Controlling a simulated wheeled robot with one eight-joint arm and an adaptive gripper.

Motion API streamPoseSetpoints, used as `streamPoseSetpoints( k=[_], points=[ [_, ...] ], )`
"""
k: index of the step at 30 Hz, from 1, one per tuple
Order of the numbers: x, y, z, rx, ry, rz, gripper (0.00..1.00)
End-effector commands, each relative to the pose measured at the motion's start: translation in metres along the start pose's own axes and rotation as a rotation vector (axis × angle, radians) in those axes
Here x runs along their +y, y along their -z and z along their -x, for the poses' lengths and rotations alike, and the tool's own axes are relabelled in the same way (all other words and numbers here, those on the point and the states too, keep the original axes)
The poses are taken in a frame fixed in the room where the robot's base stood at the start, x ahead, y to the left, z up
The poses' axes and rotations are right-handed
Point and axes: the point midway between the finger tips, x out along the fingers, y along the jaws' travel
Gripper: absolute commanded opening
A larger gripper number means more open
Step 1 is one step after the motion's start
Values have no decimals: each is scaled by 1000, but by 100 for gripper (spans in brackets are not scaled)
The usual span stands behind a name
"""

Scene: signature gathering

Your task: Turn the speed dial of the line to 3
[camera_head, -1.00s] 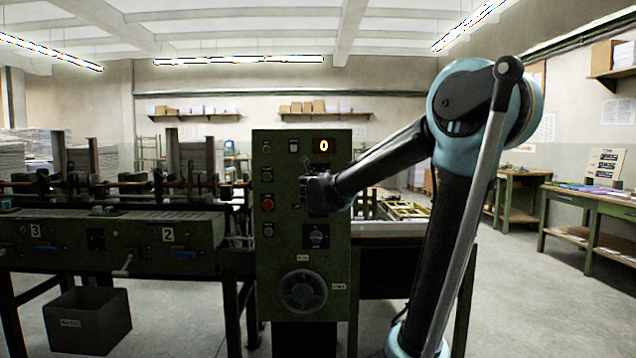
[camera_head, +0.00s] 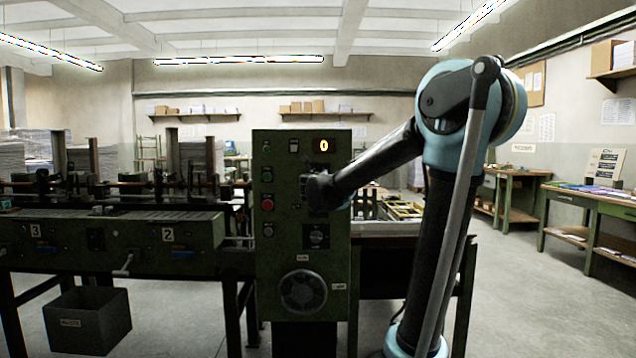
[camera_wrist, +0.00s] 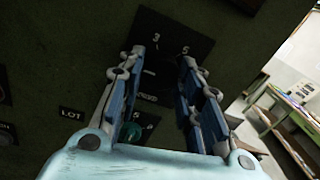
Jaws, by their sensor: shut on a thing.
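The green control panel (camera_head: 275,276) stands in front of me, and its lit display (camera_head: 323,146) reads 0. My gripper (camera_head: 318,188) is at the upper middle of the panel, below the display, and hides the dial there in the head view. In the wrist view, a black plate (camera_wrist: 178,26) with the numerals 3 and 5 at its top lies in front of my gripper (camera_wrist: 162,62). The fingers are shut on the dark speed dial (camera_wrist: 156,78) on this plate. The direction the dial points is too dark to tell.
A red button (camera_head: 267,205) and several other buttons line the panel's left side. A lower selector (camera_head: 316,236) and a round handwheel (camera_head: 303,291) sit below my gripper. The line's machine (camera_head: 110,240) extends left. Open floor lies to the right.

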Motion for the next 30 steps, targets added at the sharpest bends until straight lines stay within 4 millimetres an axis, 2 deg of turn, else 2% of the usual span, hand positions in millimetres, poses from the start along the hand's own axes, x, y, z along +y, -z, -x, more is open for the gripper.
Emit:
streamPoseSetpoints(
  k=[11,30],
  points=[
    [0,0,0,10,-2,-129,9],
    [-2,-1,0,52,-9,-704,9]
  ],
)
